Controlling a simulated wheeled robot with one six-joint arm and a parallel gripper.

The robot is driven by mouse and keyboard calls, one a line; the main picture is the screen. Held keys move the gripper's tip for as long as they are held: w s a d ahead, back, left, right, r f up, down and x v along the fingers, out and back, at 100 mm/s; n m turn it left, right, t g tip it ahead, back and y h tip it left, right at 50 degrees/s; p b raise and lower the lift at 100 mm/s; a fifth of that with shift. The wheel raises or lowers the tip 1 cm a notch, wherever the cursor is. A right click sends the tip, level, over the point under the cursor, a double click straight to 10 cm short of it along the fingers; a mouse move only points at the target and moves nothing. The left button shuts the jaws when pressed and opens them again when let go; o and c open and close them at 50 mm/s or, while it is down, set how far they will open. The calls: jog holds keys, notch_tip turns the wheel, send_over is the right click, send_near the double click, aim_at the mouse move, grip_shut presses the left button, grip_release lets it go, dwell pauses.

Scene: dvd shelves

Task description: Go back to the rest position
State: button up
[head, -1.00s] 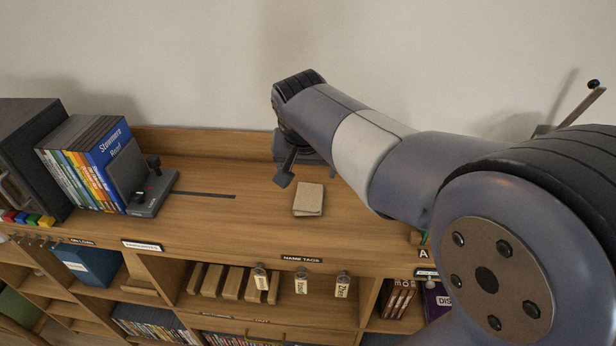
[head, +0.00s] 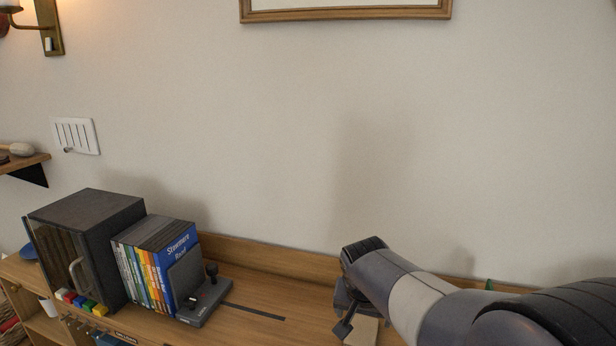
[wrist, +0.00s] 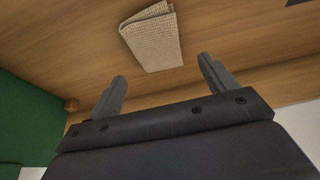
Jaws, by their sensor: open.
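My gripper (wrist: 160,90) is open and empty in the wrist view, its two grey fingers spread apart. A folded beige cloth (wrist: 153,38) lies on the wooden shelf top beyond the fingertips, apart from them. In the head view my gripper (head: 343,328) is at the lower right, over the shelf top, partly hidden by my own arm. The cloth (head: 362,332) shows there beside it, cut by the lower edge.
A row of DVD cases (head: 150,262) stands against a dark bookend with a base (head: 207,302). A black cabinet (head: 95,240) stands left of them, with coloured blocks (head: 82,301) in front. The shelf top (head: 255,290) between bookend and gripper is mostly clear. A green surface (wrist: 30,125) is at the wrist view's left.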

aim_at(363, 325)
jog(key=x, duration=0.4)
jog(key=shift+w+f, duration=0.1)
jog(key=shift+f, duration=0.3)
jog(key=shift+r, duration=2.9)
